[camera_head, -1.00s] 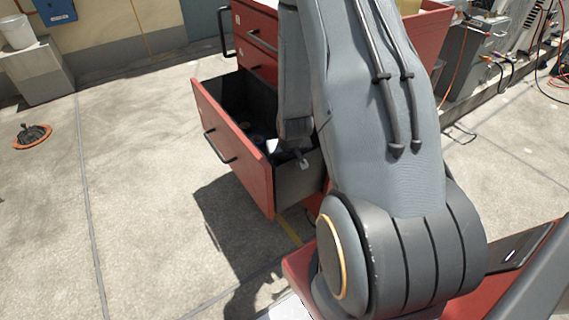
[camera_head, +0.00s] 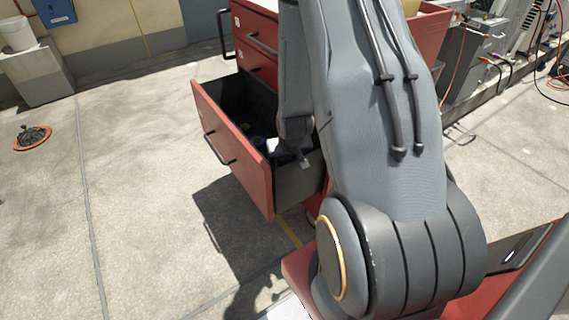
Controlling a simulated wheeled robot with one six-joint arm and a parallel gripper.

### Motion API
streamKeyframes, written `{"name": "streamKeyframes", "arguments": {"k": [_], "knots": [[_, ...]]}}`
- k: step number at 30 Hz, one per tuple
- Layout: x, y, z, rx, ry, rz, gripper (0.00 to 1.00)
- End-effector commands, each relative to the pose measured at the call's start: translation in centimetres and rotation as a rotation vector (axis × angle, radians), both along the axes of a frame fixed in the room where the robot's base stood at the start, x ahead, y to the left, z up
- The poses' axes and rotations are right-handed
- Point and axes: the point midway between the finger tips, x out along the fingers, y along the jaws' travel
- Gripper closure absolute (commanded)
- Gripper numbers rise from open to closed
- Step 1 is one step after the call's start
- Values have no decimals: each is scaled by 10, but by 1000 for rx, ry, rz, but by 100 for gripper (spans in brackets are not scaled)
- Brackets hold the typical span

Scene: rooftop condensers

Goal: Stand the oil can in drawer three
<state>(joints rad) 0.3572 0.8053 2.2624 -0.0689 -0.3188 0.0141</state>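A red cabinet stands in the middle with its lowest visible drawer (camera_head: 232,150) pulled open. This drawer has a red front, a black handle and dark inner walls. My arm reaches down over the drawer's right end, and my gripper (camera_head: 303,160) is small and mostly hidden at the drawer's near right side. A small white thing (camera_head: 278,147) shows beside it; I cannot tell what it is. A dark round thing (camera_head: 257,140) lies in shadow inside the drawer. I cannot make out the oil can for sure, nor whether my gripper holds anything.
Two closed drawers (camera_head: 258,45) sit above the open one. A white bucket (camera_head: 17,33) stands on a grey block at the back left. An orange ring with dark material (camera_head: 32,137) lies on the floor. Grey equipment with hoses (camera_head: 470,50) stands at the right.

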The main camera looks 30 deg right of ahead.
Motion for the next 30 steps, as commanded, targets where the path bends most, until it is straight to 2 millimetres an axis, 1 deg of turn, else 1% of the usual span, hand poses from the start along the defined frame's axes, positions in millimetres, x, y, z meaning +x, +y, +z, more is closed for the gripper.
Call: {"name": "streamKeyframes", "arguments": {"k": [1,6,9,13,18,30], "knots": [[-3,1,13,-1,-3,0,36],[-17,5,47,-1,-3,0,36],[-24,7,64,-1,-3,0,36],[-31,10,81,-1,-2,0,36],[-36,11,93,0,-1,0,36],[-37,11,94,0,0,0,36]]}}
